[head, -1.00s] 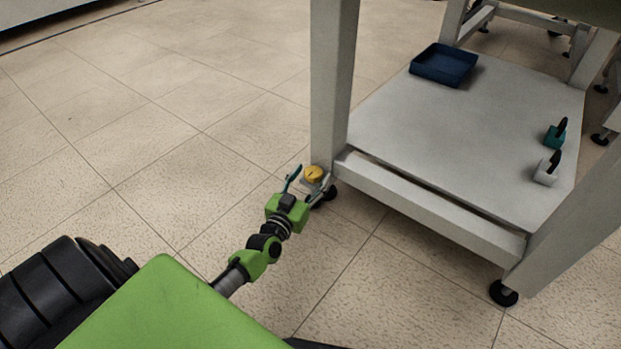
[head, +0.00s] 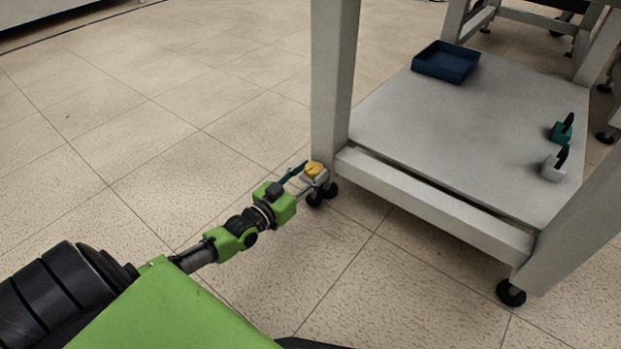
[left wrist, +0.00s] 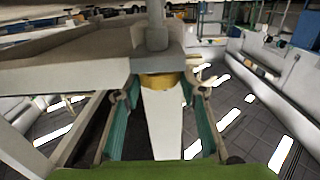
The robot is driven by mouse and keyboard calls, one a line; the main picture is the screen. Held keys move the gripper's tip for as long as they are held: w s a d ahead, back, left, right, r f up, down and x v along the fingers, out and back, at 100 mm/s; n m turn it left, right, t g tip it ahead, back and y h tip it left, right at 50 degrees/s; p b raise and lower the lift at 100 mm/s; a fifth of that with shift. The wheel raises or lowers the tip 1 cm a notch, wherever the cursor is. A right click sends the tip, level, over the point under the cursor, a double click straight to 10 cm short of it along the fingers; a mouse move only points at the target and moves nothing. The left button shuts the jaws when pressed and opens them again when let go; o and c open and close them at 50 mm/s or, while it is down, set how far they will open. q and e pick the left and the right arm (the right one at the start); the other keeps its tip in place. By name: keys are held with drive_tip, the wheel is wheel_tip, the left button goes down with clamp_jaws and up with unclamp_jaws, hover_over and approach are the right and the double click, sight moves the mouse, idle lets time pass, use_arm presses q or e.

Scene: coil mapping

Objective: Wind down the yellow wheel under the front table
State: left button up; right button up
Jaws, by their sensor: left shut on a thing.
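The small round yellow wheel (head: 315,169) sits by the near left leg of the front table (head: 440,211), low down near the black foot. My left gripper (head: 312,174) comes in from the lower left, with its fingers on either side of the wheel, shut on it. In the left wrist view the wheel (left wrist: 162,80) shows as a yellow band under a grey bracket, with the two teal-sided fingers (left wrist: 161,92) left and right of it. The wheel's lower part is hard to make out. My right gripper is not in view.
On the table's lower shelf lie a dark blue tray (head: 420,66), a teal block with a black handle (head: 560,133) and a white block with a black handle (head: 553,168). Black feet (head: 511,292) stand under the legs. The tiled floor to the left is clear.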

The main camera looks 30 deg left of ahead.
use_arm(q)
drive_tip(key=m+h, duration=0.1)
drive_tip(key=h, duration=0.1)
drive_tip(key=a+m+g+h, duration=0.1)
drive_tip(key=m+h, duration=0.1)
drive_tip(key=h, duration=0.1)
drive_tip(key=shift+w+m+b, duration=0.1)
drive_tip(key=shift+m+b, duration=0.2)
drive_tip(key=shift+w+a+m+g+h, duration=0.1)
drive_tip(key=shift+m+g+h, duration=1.25)
drive_tip(key=shift+h, duration=0.75)
drive_tip(key=shift+m+h, duration=0.25)
drive_tip(key=shift+h, duration=0.05)
drive_tip(key=o, duration=1.1)
drive_tip(key=v, duration=0.8)
